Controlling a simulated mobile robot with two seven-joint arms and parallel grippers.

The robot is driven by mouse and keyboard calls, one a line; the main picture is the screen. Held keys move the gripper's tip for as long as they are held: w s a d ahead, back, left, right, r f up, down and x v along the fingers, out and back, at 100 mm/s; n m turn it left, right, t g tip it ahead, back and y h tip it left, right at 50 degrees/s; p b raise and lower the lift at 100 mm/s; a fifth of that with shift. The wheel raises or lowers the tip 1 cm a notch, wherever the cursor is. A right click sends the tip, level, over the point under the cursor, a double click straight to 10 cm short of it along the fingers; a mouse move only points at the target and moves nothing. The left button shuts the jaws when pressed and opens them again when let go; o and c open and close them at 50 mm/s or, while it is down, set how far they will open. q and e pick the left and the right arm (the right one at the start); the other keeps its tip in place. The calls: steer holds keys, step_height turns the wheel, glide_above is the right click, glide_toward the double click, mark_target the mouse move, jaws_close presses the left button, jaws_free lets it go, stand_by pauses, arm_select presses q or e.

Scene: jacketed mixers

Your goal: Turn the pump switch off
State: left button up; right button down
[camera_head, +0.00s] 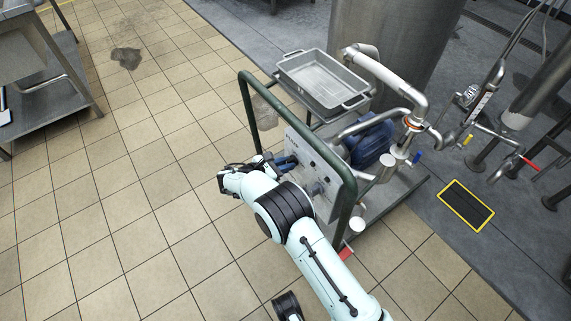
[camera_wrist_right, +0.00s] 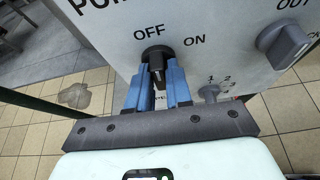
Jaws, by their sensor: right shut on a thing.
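The pump switch is a black knob (camera_wrist_right: 158,57) on a pale control panel (camera_wrist_right: 215,20), with OFF printed at its upper left and ON at its upper right. My right gripper (camera_wrist_right: 159,88) is shut on the knob, one blue finger on each side. The fingers hide part of the knob, and I cannot tell which mark it points to. In the head view my right gripper (camera_head: 283,164) reaches the panel (camera_head: 312,171) on the green-framed pump cart.
A larger grey knob (camera_wrist_right: 285,45) is on the panel to the right. The cart's green frame (camera_head: 248,110) rises beside my right arm, and a steel tray (camera_head: 322,78) sits on top. Pipes and a blue motor (camera_head: 372,145) are behind.

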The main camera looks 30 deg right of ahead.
arm_select(q)
steer(key=shift+w, duration=0.1)
arm_select(e)
steer(key=shift+n, duration=0.3)
steer(key=c, duration=1.1)
jaws_free()
steer(key=shift+a, duration=0.1)
arm_select(q)
steer(key=shift+s+d+r+g+p, duration=0.2)
steer(key=shift+s+d+r+p, duration=0.15)
steer(key=shift+s, duration=0.25)
steer(key=shift+s+d+r+g+p, duration=0.2)
steer(key=shift+s+r+p, duration=0.25)
steer(key=shift+s, duration=0.1)
arm_select(e)
steer(key=v, duration=1.3)
steer(key=shift+w+a, duration=0.2)
